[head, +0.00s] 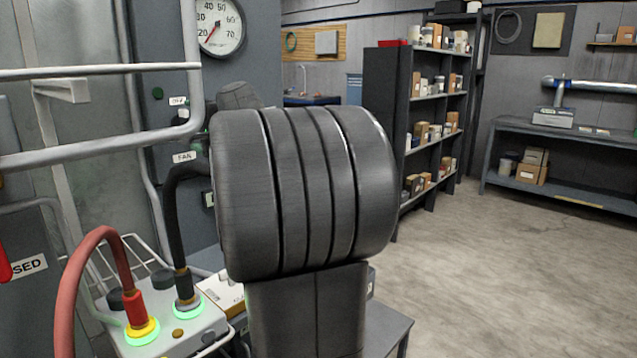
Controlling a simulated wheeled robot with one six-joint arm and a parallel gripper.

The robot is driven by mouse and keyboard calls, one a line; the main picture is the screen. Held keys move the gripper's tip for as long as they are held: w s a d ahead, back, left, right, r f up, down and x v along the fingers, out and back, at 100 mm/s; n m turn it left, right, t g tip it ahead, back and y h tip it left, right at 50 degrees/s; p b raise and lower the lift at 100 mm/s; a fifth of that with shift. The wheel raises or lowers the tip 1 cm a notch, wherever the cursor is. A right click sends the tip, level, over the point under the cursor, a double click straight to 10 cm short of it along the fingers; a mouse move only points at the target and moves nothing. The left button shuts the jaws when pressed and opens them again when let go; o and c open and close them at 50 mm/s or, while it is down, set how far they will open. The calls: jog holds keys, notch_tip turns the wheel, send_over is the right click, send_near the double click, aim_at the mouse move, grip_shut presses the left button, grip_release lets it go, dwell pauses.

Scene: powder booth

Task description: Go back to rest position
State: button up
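My own dark grey, ribbed arm link fills the middle of the head view and blocks much of what lies behind it. A smaller dark grey part shows above its upper left edge; I cannot tell what it belongs to. My gripper is not to be made out. The booth's control panel (258,62) stands behind the link, with a round gauge (219,27) and a label reading FAN (185,157). The part of the panel behind the link is hidden.
At lower left, a grey connector box (178,335) holds a red hose plug (134,309) and a black plug (184,288), both ringed in green light. Metal rails (90,150) cross the left side. Shelves (425,97) and a workbench (560,135) stand farther back. Floor at right is clear.

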aim_at(187, 124)
jog(key=shift+x, duration=2.1)
jog(key=shift+s+d, duration=0.1)
jog(key=shift+d, duration=0.05)
